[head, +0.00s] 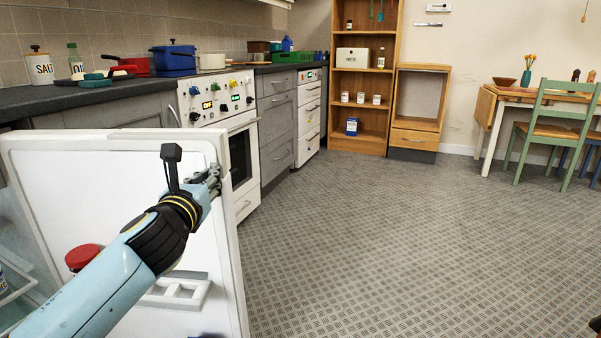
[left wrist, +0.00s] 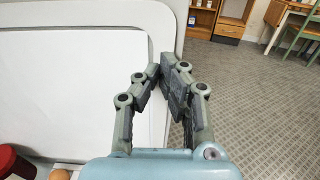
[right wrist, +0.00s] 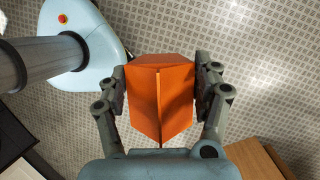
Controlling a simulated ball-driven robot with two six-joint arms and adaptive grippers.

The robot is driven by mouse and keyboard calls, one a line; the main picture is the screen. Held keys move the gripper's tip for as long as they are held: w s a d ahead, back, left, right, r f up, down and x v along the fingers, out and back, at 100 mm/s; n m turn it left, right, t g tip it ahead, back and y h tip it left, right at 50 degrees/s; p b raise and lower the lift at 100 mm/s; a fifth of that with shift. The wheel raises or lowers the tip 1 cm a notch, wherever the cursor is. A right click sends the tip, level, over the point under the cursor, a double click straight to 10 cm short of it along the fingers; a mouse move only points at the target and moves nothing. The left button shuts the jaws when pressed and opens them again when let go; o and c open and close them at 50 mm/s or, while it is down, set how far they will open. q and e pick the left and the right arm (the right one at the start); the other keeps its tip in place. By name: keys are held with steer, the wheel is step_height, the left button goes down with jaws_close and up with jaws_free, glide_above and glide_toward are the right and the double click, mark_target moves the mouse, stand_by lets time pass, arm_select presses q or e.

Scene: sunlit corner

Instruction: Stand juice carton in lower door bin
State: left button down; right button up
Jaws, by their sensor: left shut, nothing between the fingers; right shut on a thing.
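The juice carton (right wrist: 146,105) is an orange box in the right wrist view, held over the floor. My right gripper (right wrist: 162,78) is shut on it, one finger on each side. The open fridge door (head: 95,165) fills the left of the head view, its white inner side showing. A white moulded door shelf (head: 178,292) shows low on it, partly behind my left arm; I cannot tell whether this is the lower bin. My left gripper (head: 213,180) is shut and empty at the door's free edge (left wrist: 165,30); contact is unclear.
A red-lidded jar (head: 83,257) sits at the door, partly behind my left arm. The oven (head: 240,158) and grey drawers (head: 277,125) stand beyond the door. The patterned floor (head: 400,230) is clear to the right. A wooden box-like edge (right wrist: 256,163) shows in the right wrist view.

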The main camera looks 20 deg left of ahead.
mark_target(227, 154)
arm_select(q)
steer(key=w+a+n+y+b, duration=0.1)
steer(key=w, duration=0.2)
steer(key=w+g+y+b, duration=0.1)
steer(key=w, duration=0.3)
steer(key=w+a+n+y+b, duration=0.1)
steer(key=w, duration=0.3)
steer(key=shift+w+a+r+n+y+b, duration=0.25)
steer(key=shift+a+n+y+b, duration=0.05)
steer(key=shift+y+b, duration=0.1)
